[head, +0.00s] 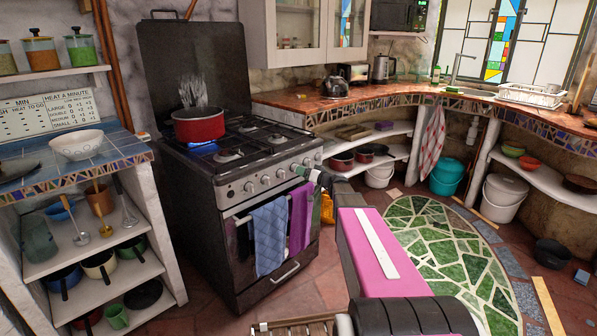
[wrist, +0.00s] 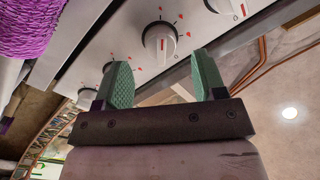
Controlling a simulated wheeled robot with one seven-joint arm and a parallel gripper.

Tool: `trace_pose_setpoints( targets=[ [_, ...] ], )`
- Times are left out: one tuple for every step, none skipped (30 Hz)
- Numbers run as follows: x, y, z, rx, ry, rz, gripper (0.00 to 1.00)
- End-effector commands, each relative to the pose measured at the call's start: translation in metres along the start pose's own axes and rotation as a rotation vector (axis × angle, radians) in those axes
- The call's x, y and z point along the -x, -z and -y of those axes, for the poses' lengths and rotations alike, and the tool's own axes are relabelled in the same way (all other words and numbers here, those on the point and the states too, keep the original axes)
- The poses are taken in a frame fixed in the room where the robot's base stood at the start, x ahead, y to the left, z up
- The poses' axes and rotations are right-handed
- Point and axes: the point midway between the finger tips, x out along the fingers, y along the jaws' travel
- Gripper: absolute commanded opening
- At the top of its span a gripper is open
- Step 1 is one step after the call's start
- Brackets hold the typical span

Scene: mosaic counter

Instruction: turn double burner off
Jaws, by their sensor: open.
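The black stove (head: 225,205) has a row of round knobs (head: 265,181) along its light front panel. A blue flame (head: 203,147) shows under the red pot (head: 199,126) on the stove's left side. My gripper (head: 306,172) is at the right part of the panel. In the wrist view my gripper (wrist: 162,78) is open and empty, its green fingertips spread. A white knob (wrist: 160,42) with a red line and red marks around it lies just beyond the gap between them; contact is not visible. Which knob serves the double burner I cannot tell.
A blue towel (head: 269,237) and a purple towel (head: 300,217) hang on the oven handle, close below the knobs. A tiled shelf unit (head: 170,235) stands left of the stove. The green mosaic floor (head: 440,240) to the right is open.

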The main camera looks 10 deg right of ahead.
Motion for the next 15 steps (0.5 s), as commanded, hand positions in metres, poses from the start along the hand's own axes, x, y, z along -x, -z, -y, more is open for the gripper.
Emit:
trace_pose_setpoints(
  targets=[
    [-0.01, 0.0, -0.001, 0.0, 0.001, 0.001, 0.64],
    [-0.014, 0.0, -0.001, 0.0, 0.001, 0.0, 0.64],
    [-0.019, 0.0, -0.001, 0.0, 0.001, 0.0, 0.64],
    [-0.022, 0.0, -0.001, 0.0, 0.001, 0.0, 0.64],
    [-0.025, 0.0, -0.001, 0.0, 0.001, 0.0, 0.64],
    [-0.029, 0.0, -0.001, 0.0, 0.001, 0.0, 0.64],
    [-0.031, 0.0, 0.0, 0.0, 0.001, 0.0, 0.64],
    [-0.033, 0.0, 0.0, 0.0, 0.001, 0.0, 0.64],
    [-0.035, 0.0, 0.0, -0.001, 0.0, 0.0, 0.64],
    [-0.035, 0.0, 0.0, -0.001, 0.0, 0.0, 0.64],
    [-0.036, 0.0, 0.0, -0.001, 0.0, 0.0, 0.64],
    [-0.037, 0.0, 0.0, -0.001, 0.0, 0.0, 0.64],
    [-0.037, 0.0, 0.0, -0.001, 0.0, 0.0, 0.64],
    [-0.037, 0.0, 0.0, -0.001, 0.0, 0.0, 0.64],
    [-0.037, 0.0, 0.0, -0.001, 0.0, 0.0, 0.64]
  ],
)
